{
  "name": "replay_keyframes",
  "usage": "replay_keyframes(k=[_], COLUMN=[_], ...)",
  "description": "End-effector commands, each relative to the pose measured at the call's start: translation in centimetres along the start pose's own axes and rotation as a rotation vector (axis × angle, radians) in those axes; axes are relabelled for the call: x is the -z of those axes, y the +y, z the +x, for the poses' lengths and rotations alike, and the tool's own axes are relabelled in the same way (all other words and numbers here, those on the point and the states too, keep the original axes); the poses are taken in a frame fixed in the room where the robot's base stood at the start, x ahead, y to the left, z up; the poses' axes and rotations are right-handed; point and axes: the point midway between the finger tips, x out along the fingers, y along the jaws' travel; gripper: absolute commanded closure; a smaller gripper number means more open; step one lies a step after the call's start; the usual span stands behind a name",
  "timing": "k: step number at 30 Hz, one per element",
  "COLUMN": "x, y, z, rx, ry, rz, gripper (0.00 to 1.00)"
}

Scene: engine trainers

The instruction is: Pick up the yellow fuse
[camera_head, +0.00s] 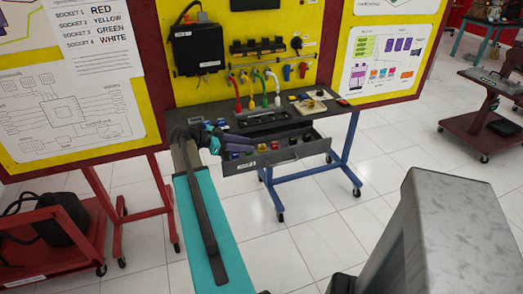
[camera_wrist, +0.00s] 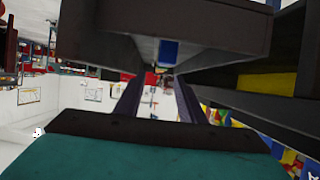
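A small yellow piece (camera_head: 260,147) sits in the open grey drawer (camera_head: 281,155) under the bench top, among blue and red pieces. It looks like the yellow fuse, but it is too small to be sure. My gripper (camera_head: 214,137) is at the left end of the drawer, left of the yellow piece and apart from it. In the wrist view my gripper's two fingers (camera_wrist: 158,100) stand apart with nothing seen between them. Dark surfaces loom close ahead, with a small blue patch (camera_wrist: 168,53) beyond the fingertips. I cannot identify the yellow patch (camera_wrist: 268,84) at right.
The dark bench top (camera_head: 225,113) carries colored connectors, a dark socket strip (camera_head: 264,119) and a pale board (camera_head: 314,105). A yellow panel (camera_head: 225,85) stands behind. A red cart (camera_head: 50,245) is at left. The white floor (camera_head: 325,235) in front is partly clear.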

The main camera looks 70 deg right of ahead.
Motion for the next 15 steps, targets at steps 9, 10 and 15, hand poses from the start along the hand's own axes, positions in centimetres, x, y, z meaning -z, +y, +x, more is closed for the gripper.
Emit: replay_keyframes(k=[9, 10, 15], x=[0.3, 0.3, 0.4], y=[0.0, 0.0, 0.0], z=[1.2, 1.5, 3.6], rx=[-0.001, -0.001, -0.002], ry=[0.0, 0.0, 0.0], rz=[0.0, 0.001, 0.0], gripper=[0.64, 0.64, 0.64])
